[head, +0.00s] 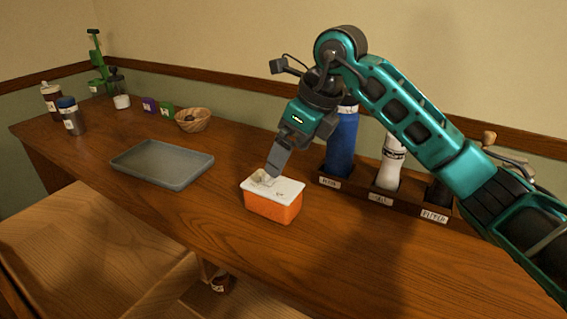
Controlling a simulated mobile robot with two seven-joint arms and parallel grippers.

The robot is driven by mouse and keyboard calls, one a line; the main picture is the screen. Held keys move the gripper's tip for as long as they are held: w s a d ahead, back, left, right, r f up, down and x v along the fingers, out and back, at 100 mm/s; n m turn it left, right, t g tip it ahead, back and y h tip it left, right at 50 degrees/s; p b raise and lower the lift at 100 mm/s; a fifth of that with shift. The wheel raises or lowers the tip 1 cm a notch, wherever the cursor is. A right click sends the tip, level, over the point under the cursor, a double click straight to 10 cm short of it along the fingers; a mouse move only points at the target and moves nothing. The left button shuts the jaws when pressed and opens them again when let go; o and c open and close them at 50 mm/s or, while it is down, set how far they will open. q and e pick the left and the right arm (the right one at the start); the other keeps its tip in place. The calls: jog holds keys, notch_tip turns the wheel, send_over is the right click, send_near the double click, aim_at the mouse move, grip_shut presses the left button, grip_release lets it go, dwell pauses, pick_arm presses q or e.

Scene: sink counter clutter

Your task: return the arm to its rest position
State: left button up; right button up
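My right arm comes in from the right. My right gripper (271,174) points down at the white lid (288,187) of an orange container (272,207) on the wooden counter. Its fingertips are at or just above the lid, near a small pale piece (257,178) on top. I cannot tell whether they touch or grip it, because the fingers overlap from this angle. My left gripper is not in view.
A rack (345,190) holding a blue bottle (342,143) and a white bottle (391,162) stands behind and right of the container, beneath my arm. A grey tray (163,181) lies to the left. A wicker bowl (192,125) and several bottles stand farther back.

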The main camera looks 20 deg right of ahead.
jog(key=shift+s+d+r, duration=0.1)
jog(key=shift+r, duration=0.25)
